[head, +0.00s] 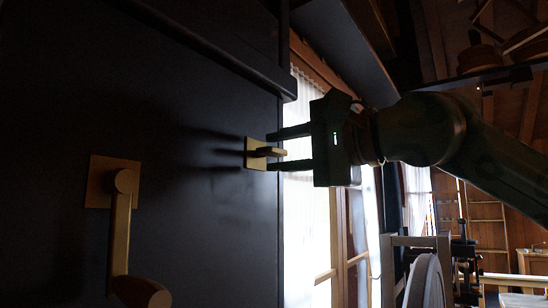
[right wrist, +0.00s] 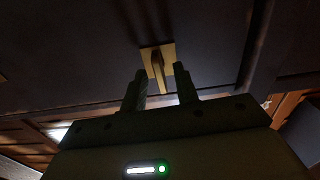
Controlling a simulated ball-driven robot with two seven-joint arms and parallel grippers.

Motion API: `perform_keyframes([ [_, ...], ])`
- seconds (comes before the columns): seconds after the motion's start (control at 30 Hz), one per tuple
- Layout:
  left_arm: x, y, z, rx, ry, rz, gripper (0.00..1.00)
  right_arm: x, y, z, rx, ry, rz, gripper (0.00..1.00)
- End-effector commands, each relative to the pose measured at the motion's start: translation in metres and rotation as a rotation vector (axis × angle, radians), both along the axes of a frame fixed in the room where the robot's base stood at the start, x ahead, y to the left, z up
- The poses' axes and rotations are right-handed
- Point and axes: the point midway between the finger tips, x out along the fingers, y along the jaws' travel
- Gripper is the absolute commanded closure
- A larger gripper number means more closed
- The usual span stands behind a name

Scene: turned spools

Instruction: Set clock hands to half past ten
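No clock face or clearly marked hands show. On a dark upright panel (head: 200,195) there is a large light-wood crank or lever (head: 121,235) on a square plate, hanging down in the head view, with a rounded grip at its lower end. Near the panel's right edge is a smaller square plate with a short lever (head: 262,152), which also shows in the right wrist view (right wrist: 158,70). My right gripper (head: 272,151) is open, its two dark fingers (right wrist: 160,78) on either side of the short lever with gaps visible. My left gripper is not in view.
A dark ledge (head: 215,48) runs along the panel's top. Bright curtained windows (head: 305,200) lie beyond the panel's right edge. A shelf with turned wooden pieces (head: 480,58) is at upper right. A grey round-edged object (head: 425,282) stands at lower right.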

Motion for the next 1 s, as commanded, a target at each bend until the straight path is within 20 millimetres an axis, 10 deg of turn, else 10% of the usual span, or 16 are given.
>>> perform_keyframes([
  [0.5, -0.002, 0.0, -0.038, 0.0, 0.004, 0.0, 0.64, -0.073, -0.103, -0.003, 0.001, 0.001, -0.002, 0.7],
  [1.0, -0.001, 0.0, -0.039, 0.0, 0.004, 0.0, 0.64, -0.083, -0.116, -0.001, -0.001, 0.002, -0.001, 0.7],
])
